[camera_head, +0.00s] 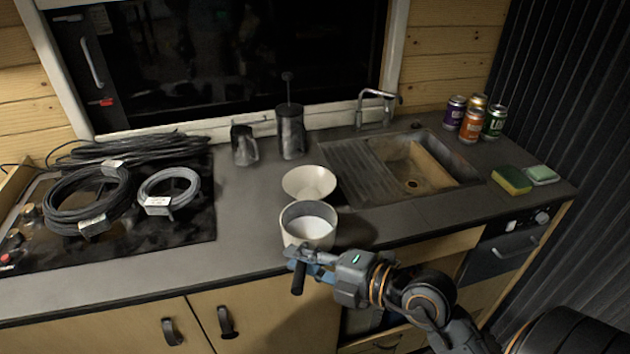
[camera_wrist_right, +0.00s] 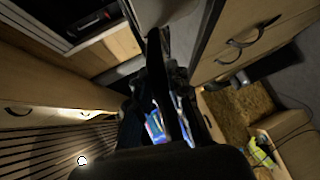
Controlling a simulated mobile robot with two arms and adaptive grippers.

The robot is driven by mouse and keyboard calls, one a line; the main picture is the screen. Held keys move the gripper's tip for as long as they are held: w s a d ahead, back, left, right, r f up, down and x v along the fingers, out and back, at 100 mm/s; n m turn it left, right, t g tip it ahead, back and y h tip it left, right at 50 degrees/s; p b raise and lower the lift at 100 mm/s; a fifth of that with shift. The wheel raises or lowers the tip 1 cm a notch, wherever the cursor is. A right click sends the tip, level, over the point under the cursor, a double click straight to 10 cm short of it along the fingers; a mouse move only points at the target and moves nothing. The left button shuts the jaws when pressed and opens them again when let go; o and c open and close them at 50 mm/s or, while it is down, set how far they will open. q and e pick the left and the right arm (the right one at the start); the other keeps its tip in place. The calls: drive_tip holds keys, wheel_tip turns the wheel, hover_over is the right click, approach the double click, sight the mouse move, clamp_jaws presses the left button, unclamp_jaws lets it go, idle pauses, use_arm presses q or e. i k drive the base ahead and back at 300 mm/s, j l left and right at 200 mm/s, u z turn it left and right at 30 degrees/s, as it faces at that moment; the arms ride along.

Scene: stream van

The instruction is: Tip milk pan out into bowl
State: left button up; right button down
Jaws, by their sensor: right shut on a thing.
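The milk pan (camera_head: 292,232) is pale with white contents showing inside. It looks upright at the front edge of the worktop, in front of the bowl; whether it touches the worktop I cannot tell. The cream bowl (camera_head: 308,178) stands on the worktop just behind it, its lower front hidden by the pan. My right gripper (camera_head: 304,262) is shut on the pan's dark handle (camera_head: 298,280), which points toward me. The right wrist view shows the handle between the fingers and the pale pan (camera_wrist_right: 158,12) at the top edge. My left gripper is not in view.
A sink (camera_head: 470,176) with tap (camera_head: 372,108) lies to the right. Behind the bowl stand a metal jug (camera_head: 243,145) and a French press (camera_head: 291,133). Coiled cables (camera_head: 92,228) cover the hob at left. Several cans (camera_head: 471,126) and sponges (camera_head: 512,181) are at right.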

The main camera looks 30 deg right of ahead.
sight(306, 182)
drive_tip(key=j+z, duration=0.15)
drive_tip(key=z, duration=0.85)
drive_tip(key=k+l, duration=0.05)
